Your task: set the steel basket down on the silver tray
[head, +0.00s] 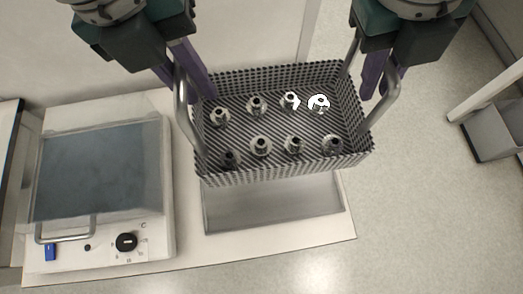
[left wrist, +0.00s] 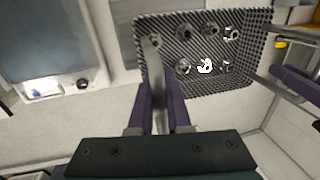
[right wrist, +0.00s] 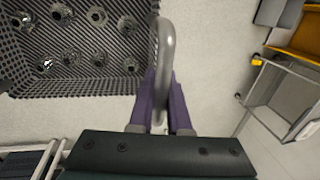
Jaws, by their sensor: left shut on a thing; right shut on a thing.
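The steel basket (head: 275,126) is a dark perforated open box with several metal reactors standing in it. My left gripper (head: 192,88) is shut on its left handle, and my right gripper (head: 380,86) is shut on its right handle. The left wrist view shows the left fingers (left wrist: 161,98) around the handle bar; the right wrist view shows the right fingers (right wrist: 160,96) around the other. The silver tray (head: 275,206) lies flat on the white bench. The basket appears held above it and covers the tray's far part from the head camera.
A hotplate-like device (head: 100,180) with a dark glass top, a black knob (head: 126,242) and a front handle stands left of the tray. The bench ends just right of the tray, with open floor (head: 430,200) beyond. A grey bin (head: 495,130) stands far right.

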